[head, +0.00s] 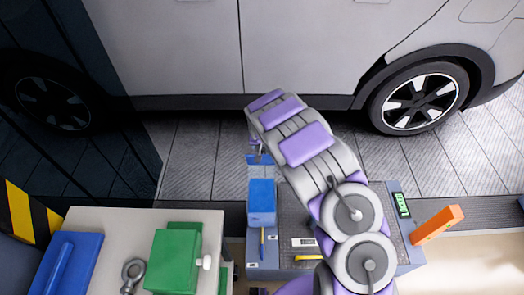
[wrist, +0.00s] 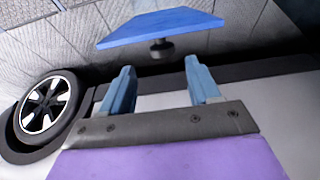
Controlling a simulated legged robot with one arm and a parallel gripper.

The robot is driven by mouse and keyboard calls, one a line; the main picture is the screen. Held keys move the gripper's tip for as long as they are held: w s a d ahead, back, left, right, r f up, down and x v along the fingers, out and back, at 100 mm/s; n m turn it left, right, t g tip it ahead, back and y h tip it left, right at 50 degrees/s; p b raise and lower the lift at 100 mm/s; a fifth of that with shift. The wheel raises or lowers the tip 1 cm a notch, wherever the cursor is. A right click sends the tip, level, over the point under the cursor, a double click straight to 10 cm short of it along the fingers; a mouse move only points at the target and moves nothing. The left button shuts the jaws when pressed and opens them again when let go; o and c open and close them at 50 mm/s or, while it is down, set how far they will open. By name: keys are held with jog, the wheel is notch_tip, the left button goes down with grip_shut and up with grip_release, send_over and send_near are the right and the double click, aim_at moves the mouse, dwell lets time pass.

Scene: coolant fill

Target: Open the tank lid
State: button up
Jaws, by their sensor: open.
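A blue block-shaped tank (head: 262,203) stands at the left of a grey bench, in the middle of the head view. In the wrist view a flat blue lid (wrist: 160,27) shows with a small dark knob (wrist: 162,49) on it. My gripper (wrist: 162,82) is open and empty. Its two fingers are apart, and the knob appears beyond the gap between them, with no contact visible. In the head view my gripper (head: 257,150) is mostly hidden by my arm, just beyond the blue tank.
A white car (head: 180,50) stands behind, its lower side close to my arm. At left, a pale table (head: 90,219) holds a green jug (head: 173,260), a metal ring (head: 131,274) and a blue object (head: 65,263). An orange piece (head: 436,224) sticks out at the bench's right.

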aim_at(262, 150)
jog(key=b+x, duration=0.1)
jog(key=x, duration=0.3)
jog(key=shift+a+f+b, duration=0.15)
jog(key=shift+f+b, duration=0.2)
jog(key=shift+b, duration=0.05)
jog(key=shift+w+a+f, duration=0.2)
jog(key=shift+w+f, duration=0.05)
jog(key=shift+f, duration=0.3)
jog(key=shift+d+r, duration=0.1)
jog(key=shift+d, duration=0.15)
jog(key=shift+a, duration=0.15)
grip_shut()
